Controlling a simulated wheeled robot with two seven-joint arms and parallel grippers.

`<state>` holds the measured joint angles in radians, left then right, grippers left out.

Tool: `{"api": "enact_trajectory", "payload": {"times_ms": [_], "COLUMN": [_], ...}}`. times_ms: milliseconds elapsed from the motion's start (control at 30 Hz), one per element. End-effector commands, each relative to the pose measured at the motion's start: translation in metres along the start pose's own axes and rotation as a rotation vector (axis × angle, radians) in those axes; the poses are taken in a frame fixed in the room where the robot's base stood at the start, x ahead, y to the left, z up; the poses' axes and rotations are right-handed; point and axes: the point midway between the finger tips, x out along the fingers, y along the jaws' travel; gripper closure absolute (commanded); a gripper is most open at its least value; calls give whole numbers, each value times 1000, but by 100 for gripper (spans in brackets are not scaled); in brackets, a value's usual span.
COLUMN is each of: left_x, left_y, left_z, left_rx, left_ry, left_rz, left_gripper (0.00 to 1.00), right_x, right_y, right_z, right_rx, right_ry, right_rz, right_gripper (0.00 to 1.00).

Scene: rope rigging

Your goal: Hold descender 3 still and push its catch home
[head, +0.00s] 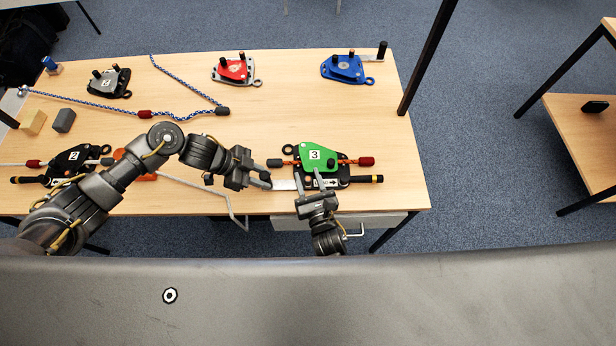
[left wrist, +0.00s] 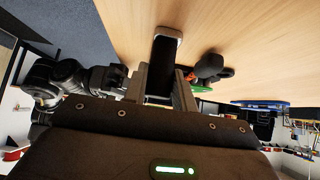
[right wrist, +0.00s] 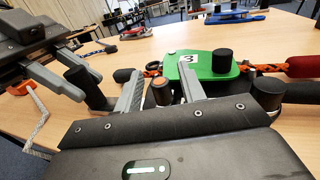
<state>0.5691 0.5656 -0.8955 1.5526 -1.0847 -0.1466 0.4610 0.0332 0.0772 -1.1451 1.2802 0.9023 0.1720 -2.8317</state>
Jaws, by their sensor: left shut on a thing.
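Descender 3 (head: 316,155), green with a white 3 label and a black base, lies at the right front of the table. Its green plate also shows in the right wrist view (right wrist: 208,66). My left gripper (head: 265,182) is left of it, shut on a dark upright post (right wrist: 90,88) at the left end of a pale strip (head: 284,185). My right gripper (head: 318,180) is at the descender's front edge. In the right wrist view its fingers are spread, with an orange-topped black knob (right wrist: 162,92) between or just beyond them. I cannot tell whether they touch it or which part is the catch.
Descender 2 (head: 72,157) lies at the left front, under my left arm. A grey (head: 108,82), a red (head: 234,69) and a blue descender (head: 347,68) stand along the back. A blue-white rope (head: 180,115) crosses the left half. The table between red and green devices is clear.

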Motion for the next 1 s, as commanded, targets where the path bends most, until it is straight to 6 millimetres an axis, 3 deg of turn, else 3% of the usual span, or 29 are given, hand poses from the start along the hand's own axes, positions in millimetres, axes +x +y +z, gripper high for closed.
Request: {"api": "enact_trajectory", "payload": {"times_ms": [333,633,867,1000], "left_x": [0,0,0,0], "left_y": [0,0,0,0], "left_z": [0,0,0,0], "left_rx": [-1,-1,-1,-1], "left_ry": [1,1,1,1], "left_rz": [-1,-1,-1,-1], "left_gripper": [100,100,100,100], "right_x": [4,4,4,16], "right_y": [0,0,-1,-4], "right_z": [0,0,0,0], "right_rx": [0,0,0,-2], "right_ry": [1,1,1,0], "right_rz": [0,0,-1,-1], "right_gripper": [60,99,100,100]}}
